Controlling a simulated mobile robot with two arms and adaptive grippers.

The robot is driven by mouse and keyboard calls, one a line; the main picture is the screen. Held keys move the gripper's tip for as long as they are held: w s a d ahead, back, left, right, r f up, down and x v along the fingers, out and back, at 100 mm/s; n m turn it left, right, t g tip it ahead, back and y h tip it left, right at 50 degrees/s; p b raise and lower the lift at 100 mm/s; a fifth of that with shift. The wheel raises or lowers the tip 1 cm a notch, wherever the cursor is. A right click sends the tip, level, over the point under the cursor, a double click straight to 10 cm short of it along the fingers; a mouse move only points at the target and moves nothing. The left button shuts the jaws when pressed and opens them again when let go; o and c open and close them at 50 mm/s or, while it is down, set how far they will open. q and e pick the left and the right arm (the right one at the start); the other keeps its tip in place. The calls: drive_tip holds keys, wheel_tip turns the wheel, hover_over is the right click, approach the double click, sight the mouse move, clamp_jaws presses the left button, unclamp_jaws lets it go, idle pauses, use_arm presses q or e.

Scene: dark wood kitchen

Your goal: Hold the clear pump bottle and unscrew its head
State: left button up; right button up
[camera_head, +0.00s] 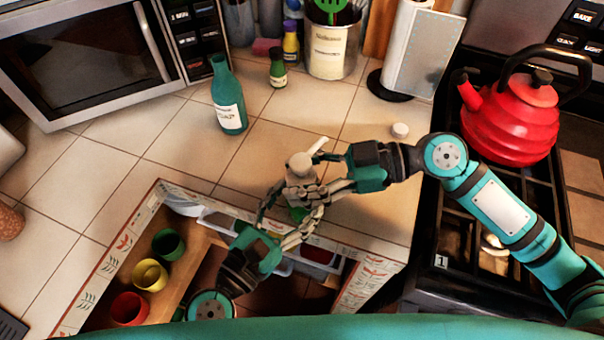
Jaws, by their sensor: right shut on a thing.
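The pump bottle (298,213) is at the counter's front edge, mostly hidden by the fingers of both grippers. Its pale pump head (300,163) shows above them, with the spout (320,147) pointing up and to the right. A bit of green shows low between the fingers. My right gripper (305,192) comes in from the right and is shut on the bottle just below the head. My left gripper (285,224) comes from the lower left, with its fingers around the lower part. I cannot tell whether they grip it.
Below the edge is an open drawer with green, yellow and red cups (150,275). A teal soap bottle (228,98) stands behind left. A small white cap-like piece (400,130) lies on the tiles. A red kettle (510,115) sits on the stove at right.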

drive_tip(key=n+g, duration=0.2)
drive_tip(key=g, duration=0.1)
drive_tip(key=n+g+h, duration=0.1)
drive_tip(key=n+g, duration=0.1)
drive_tip(key=g, duration=0.1)
drive_tip(key=shift+w+a+n, duration=0.1)
drive_tip(key=shift+w+n, duration=0.1)
drive_tip(key=shift+n, duration=0.2)
drive_tip(key=shift+c, duration=0.3)
drive_tip(key=n+g+h, duration=0.3)
drive_tip(key=n+g, duration=0.1)
drive_tip(key=shift+g+h, duration=0.3)
drive_tip(key=shift+f+n+g+h, duration=0.1)
drive_tip(key=shift+n+g+h, duration=0.7)
drive_tip(key=shift+n+h, duration=0.25)
clamp_jaws()
drive_tip(key=o, duration=1.3)
unclamp_jaws()
drive_tip(key=shift+c, duration=0.2)
drive_tip(key=v, duration=0.6)
drive_tip(key=shift+s, duration=0.1)
